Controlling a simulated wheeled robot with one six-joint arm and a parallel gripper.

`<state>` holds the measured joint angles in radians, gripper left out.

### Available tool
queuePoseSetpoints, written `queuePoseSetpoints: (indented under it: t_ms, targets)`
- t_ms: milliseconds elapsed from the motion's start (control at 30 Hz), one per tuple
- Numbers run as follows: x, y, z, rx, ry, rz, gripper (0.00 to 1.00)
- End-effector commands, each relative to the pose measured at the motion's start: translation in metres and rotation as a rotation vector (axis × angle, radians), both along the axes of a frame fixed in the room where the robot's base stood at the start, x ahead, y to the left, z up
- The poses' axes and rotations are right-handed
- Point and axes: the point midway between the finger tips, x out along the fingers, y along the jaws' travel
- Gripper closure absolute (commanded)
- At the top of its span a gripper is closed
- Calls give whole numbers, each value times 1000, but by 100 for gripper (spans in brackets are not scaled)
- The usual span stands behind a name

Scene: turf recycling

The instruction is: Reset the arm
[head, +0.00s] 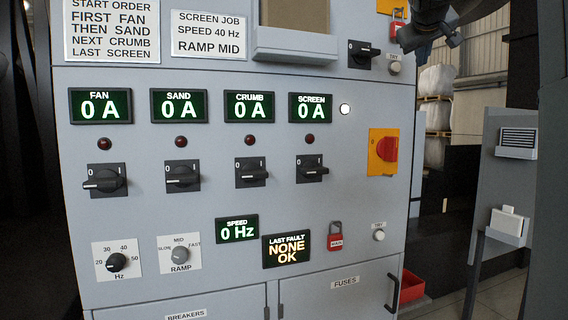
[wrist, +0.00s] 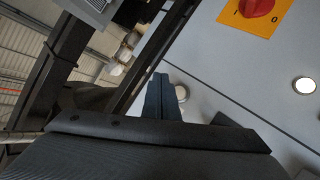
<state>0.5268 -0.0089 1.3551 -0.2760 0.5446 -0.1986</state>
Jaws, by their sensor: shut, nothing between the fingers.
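My gripper (wrist: 160,82) shows in the wrist view with its two dark fingers together and nothing between them. In the head view, the dark end of my arm (head: 428,28) hangs at the top right, over the cabinet's upper right edge. It appears in front of the panel, and I see no contact. The grey control cabinet (head: 210,215) fills most of the head view. In the wrist view, part of a grey panel with a red rotary switch (wrist: 256,6) on a yellow plate lies at the upper right.
Displays for fan, sand, crumb and screen (head: 310,108) read 0 A. The speed display (head: 237,229) reads 0 Hz, and the fault display (head: 286,248) reads NONE OK. A red padlock (head: 335,238) hangs below. A grey stand (head: 500,190) is at right; a red bin (head: 412,286) is low down.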

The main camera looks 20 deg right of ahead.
Motion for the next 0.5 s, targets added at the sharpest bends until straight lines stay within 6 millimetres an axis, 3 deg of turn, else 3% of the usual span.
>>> queuePoseSetpoints:
  t_ms: [67, 167, 267, 500]
  targets:
    - [2, 2, -5, 6, 5, 4, 100]
    - [11, 11, -30, 35, 28, 21, 100]
    - [26, 30, -78, 87, 73, 52, 100]
    - [47, 102, -227, 249, 226, 135, 100]
